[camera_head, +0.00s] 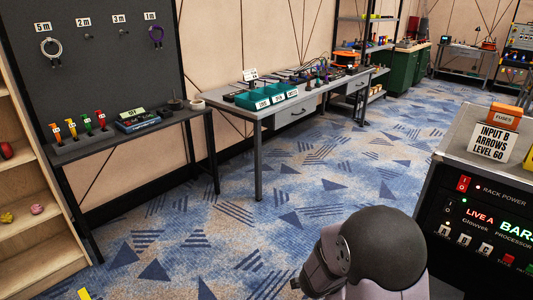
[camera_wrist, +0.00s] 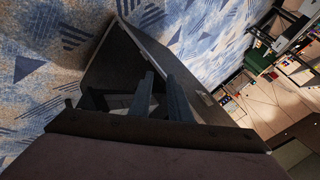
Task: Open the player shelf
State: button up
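No part that I can identify as the player shelf shows in either view. The dark equipment rack (camera_head: 447,186) stands at the right edge in the head view, cut off by the frame. Its front carries a red rack power switch (camera_head: 463,184), a lit processor panel and small labelled keys. In the wrist view my gripper (camera_wrist: 162,82) shows as two dark fingers with a gap between them and nothing held. A dark, slanted panel (camera_wrist: 135,60) lies beyond the fingers; I cannot tell what it belongs to, nor whether the fingers touch it.
A grey workbench (camera_head: 262,108) and a dark cable stand (camera_head: 120,145) line the wall. Patterned carpet (camera_head: 300,190) between them and the rack is clear.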

jog(key=s+a+n+y, duration=0.4)
jog(key=a+n+y, duration=0.4)
jog(key=a+n, duration=0.5)
jog(key=s+d+r+n+g+b, duration=0.15)
jog(key=s+n+g, duration=0.55)
jog(key=s, duration=1)
notch_tip(320, 180, up, 18)
jog(key=n+p, duration=0.1)
jog(key=p, duration=1.8)
jog(key=shift+r+t+h, duration=0.2)
jog(key=shift+t+h, duration=0.1)
jog(key=shift+h, duration=0.1)
grip_shut()
jog(key=s+d+f+m+b, duration=0.55)
jog(key=s+d+m, duration=0.2)
jog(key=d, duration=0.25)
jog(key=s+d+f+m+b, duration=0.4)
jog(key=s+d+f+m, duration=0.2)
jog(key=s+d, duration=0.3)
jog(key=s+d+f+m+b, duration=0.45)
jog(key=s+d+m, duration=0.2)
jog(key=d, duration=0.45)
jog(key=s+d+r+m+t+h, duration=0.1)
jog(key=d+m, duration=0.5)
jog(key=m, duration=0.6)
jog(key=s+d+r+m+t+h, duration=0.1)
jog(key=d+r+m, duration=0.2)
jog(key=m, duration=1)
jog(key=d, duration=0.3)
jog(key=shift+r, duration=0.15)
